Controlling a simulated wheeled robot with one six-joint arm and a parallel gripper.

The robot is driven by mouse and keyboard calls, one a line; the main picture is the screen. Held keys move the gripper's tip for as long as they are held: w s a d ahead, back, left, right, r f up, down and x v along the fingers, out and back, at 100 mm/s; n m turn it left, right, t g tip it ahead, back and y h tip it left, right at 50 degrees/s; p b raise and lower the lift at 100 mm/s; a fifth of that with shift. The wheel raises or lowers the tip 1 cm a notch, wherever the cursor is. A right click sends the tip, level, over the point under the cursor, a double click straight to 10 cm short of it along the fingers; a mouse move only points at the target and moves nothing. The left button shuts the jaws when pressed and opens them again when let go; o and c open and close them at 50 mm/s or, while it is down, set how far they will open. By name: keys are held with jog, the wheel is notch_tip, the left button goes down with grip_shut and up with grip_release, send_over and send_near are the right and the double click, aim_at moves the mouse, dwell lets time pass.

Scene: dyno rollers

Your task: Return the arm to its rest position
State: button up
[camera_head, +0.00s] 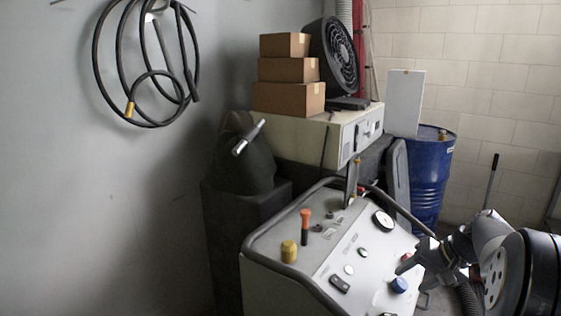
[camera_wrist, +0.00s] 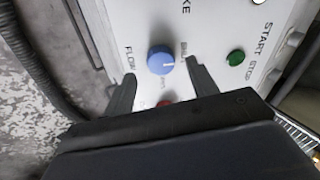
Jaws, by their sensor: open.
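My gripper (camera_head: 408,274) is at the right end of a white control panel (camera_head: 345,250), with the arm reaching in from the right. In the wrist view my gripper (camera_wrist: 158,78) is open, its two dark fingers apart and empty. A blue knob (camera_wrist: 160,60) with a white pointer mark shows just beyond and between the fingertips. The same blue knob (camera_head: 399,285) shows close to the gripper in the head view. I cannot tell whether a finger touches it. A green button (camera_wrist: 236,57) is to its right, and a red part (camera_wrist: 165,103) is partly hidden by the gripper.
A dark tubular rail (camera_head: 262,226) runs around the panel. An orange-topped lever (camera_head: 305,226) and a yellow knob (camera_head: 289,251) stand up from it. Behind are a cabinet (camera_head: 335,140) with stacked boxes (camera_head: 288,98) and a blue drum (camera_head: 428,175). Space above the panel's right side looks clear.

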aim_at(403, 284)
jog(key=x, duration=0.4)
jog(key=shift+r+m+p, duration=0.45)
jog(key=shift+m, duration=0.05)
jog(key=m+p, duration=0.2)
jog(key=m, duration=0.2)
jog(key=shift+s+p, duration=0.1)
jog(key=shift+p, duration=0.3)
jog(key=m+p, duration=0.2)
jog(key=m, duration=0.1)
jog(key=shift+r+h+p, duration=0.1)
jog(key=shift+h+p, duration=0.2)
jog(key=shift+h, duration=0.1)
jog(key=m+p, duration=0.4)
jog(key=m, duration=0.1)
jog(key=shift+g, duration=0.3)
jog(key=m+p, duration=0.4)
jog(key=m, duration=0.1)
jog(key=shift+w+g, duration=0.2)
jog(key=shift+g, duration=0.1)
jog(key=shift+v, duration=1.05)
